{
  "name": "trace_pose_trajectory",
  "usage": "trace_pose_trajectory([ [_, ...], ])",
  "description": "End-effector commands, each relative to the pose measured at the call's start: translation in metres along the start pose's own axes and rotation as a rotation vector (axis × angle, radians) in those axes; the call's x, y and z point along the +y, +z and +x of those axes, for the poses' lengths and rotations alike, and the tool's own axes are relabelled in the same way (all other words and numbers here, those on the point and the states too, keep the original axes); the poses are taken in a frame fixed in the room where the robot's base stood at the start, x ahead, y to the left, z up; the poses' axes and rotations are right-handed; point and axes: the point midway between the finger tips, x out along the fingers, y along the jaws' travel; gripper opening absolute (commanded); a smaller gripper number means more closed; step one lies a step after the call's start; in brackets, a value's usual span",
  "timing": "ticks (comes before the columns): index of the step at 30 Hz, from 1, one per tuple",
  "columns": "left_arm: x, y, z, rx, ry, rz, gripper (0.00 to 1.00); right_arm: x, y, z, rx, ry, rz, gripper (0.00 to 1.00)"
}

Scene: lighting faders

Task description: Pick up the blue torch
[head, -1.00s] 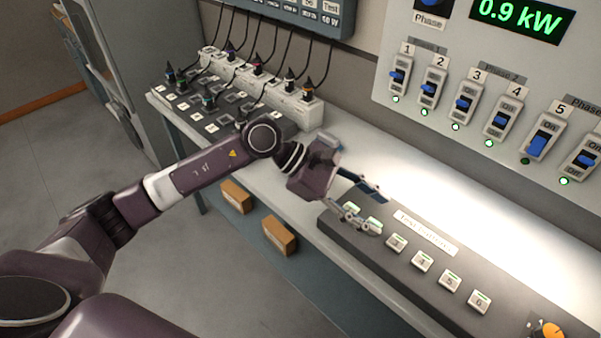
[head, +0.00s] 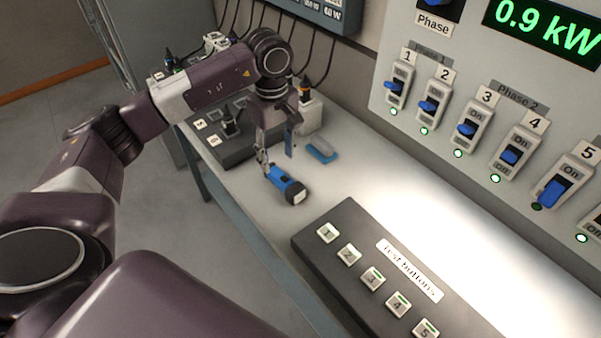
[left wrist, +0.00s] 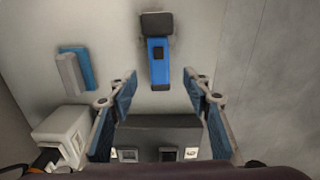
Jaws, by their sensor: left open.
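The blue torch (head: 285,183) lies on the white bench in the head view, between the fader board and the test button panel. It has a blue body and a dark head with a pale lens. In the left wrist view the torch (left wrist: 157,60) lies ahead of the fingertips, near the middle between them. My left gripper (head: 275,155) points down beside the torch's rear end, open and empty. In the left wrist view its two blue-padded fingers (left wrist: 160,88) are spread apart. My right gripper is not seen.
A blue and grey block (head: 322,151) lies behind the torch; it also shows in the left wrist view (left wrist: 76,70). The test button panel (head: 345,215) is in front. A dark board with sockets (head: 235,150) and plugs stands behind my gripper. A wall panel holds several switches.

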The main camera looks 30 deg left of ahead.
Motion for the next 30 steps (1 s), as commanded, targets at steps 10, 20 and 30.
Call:
trace_pose_trajectory([
  [10, 0.001, 0.001, 0.034, -0.001, -0.007, -0.001, 0.45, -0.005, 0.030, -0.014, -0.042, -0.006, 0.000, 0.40],
  [20, 0.006, 0.000, 0.075, 0.000, -0.003, -0.001, 0.45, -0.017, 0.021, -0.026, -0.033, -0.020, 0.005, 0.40],
  [30, 0.006, 0.000, 0.077, 0.001, -0.001, -0.001, 0.34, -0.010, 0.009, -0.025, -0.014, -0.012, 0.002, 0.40],
])
